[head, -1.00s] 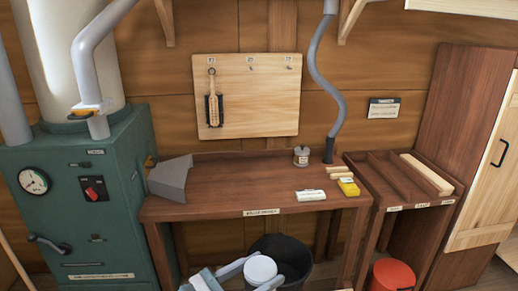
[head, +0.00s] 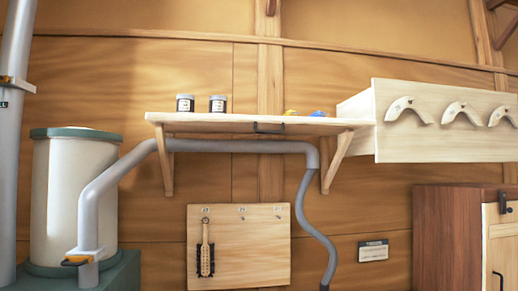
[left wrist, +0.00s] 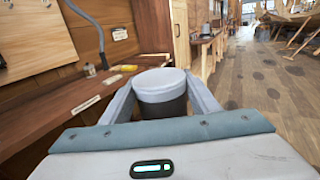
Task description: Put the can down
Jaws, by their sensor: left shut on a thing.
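The can (left wrist: 160,82), with a pale grey round lid and a darker body, is between the fingers of my left gripper (left wrist: 162,90) in the left wrist view. The gripper is shut on it, with one finger along each side. The can's lower part is hidden by the gripper body. The can appears beside the front edge of the brown workbench (left wrist: 55,105); its height over the floor cannot be told. Neither gripper shows in the head view, and my right gripper is in no view.
A pegboard (head: 245,245) with a hanging brush and a grey hose (head: 312,215) are below. In the left wrist view, open plank floor (left wrist: 265,100) lies right.

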